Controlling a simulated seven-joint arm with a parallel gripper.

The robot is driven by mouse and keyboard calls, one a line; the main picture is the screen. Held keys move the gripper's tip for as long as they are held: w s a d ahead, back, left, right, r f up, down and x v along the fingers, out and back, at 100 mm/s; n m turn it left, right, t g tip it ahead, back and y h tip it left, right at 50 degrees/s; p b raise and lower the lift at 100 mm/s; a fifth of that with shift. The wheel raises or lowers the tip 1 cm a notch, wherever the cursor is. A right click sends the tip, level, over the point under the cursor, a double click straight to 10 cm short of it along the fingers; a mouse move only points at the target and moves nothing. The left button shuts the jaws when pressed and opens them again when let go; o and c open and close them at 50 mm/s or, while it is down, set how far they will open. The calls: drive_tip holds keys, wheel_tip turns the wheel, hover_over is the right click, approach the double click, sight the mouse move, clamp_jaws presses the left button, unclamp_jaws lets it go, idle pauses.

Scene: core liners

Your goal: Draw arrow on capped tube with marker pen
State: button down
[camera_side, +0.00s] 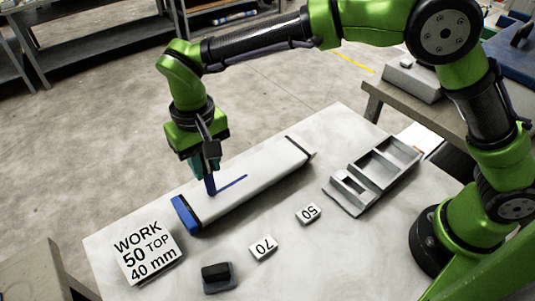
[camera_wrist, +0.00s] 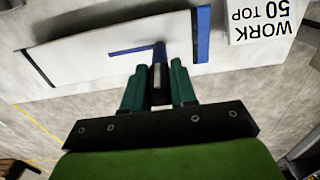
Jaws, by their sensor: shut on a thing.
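A long white tube (camera_side: 259,179) lies on the grey table, with a blue cap (camera_side: 184,214) on its near-left end and a dark band at its far end. A straight blue line (camera_side: 233,184) is drawn along the top of the tube; it also shows in the wrist view (camera_wrist: 126,51). My gripper (camera_side: 206,172) is above the tube's capped half, shut on a blue marker pen (camera_side: 211,187). The pen points down and its tip appears to touch the tube at the line's capped-side end. In the wrist view the pen (camera_wrist: 159,52) sits between the green fingers (camera_wrist: 158,85).
A white block reading "WORK 50 TOP 40 mm" (camera_side: 147,250) lies left of the cap.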

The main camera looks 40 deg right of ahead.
drive_tip(key=a+r, duration=0.3)
drive_tip(key=r, duration=0.5)
idle(1.9)
drive_tip(key=shift+a, duration=0.1)
idle(0.4)
